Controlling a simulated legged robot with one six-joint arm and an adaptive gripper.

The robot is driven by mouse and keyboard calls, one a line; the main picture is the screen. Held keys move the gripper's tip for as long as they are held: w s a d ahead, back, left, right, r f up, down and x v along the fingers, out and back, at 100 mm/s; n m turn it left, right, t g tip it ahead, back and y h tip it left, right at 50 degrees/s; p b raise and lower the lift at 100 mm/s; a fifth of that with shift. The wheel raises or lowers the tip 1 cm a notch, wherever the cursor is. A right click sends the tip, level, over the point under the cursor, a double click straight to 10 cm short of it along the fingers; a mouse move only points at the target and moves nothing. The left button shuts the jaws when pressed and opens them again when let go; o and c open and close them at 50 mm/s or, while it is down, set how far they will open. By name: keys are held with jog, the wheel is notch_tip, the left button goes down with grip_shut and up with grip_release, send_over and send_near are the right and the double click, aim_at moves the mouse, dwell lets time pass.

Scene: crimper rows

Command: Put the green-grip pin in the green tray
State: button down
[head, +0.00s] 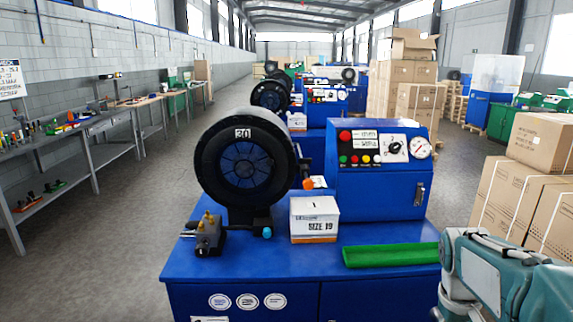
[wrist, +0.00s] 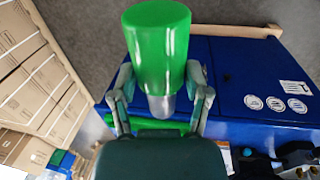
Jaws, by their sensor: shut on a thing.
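My gripper (wrist: 161,98) is shut on the green-grip pin (wrist: 157,45). The pin has a fat, glossy green grip that points away from my palm, and a grey metal part sits between my fingers. The rest of the pin is hidden by my gripper. The green tray (head: 391,255) is long, shallow and empty in the head view, at the right front of the blue bench top. A green strip behind my fingers in the wrist view looks like part of this tray. My gripper is out of the head view; only my arm shows at its lower right.
The blue bench (head: 300,275) carries a black crimper head (head: 245,165), a white SIZE 19 box (head: 314,220), a small metal fixture (head: 205,236) and a blue control cabinet (head: 378,170). An orange knob (head: 308,184) sits by the crimper. Cardboard boxes (head: 520,195) stand at right.

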jog(key=w+a+f, duration=0.7)
jog(key=w+f, duration=0.2)
jog(key=w, duration=0.1)
jog(key=w+a+f, duration=0.8)
jog(key=w+f, duration=0.1)
jog(key=w, duration=0.1)
jog(key=shift+w+f, duration=0.2)
jog(key=shift+f, duration=0.15)
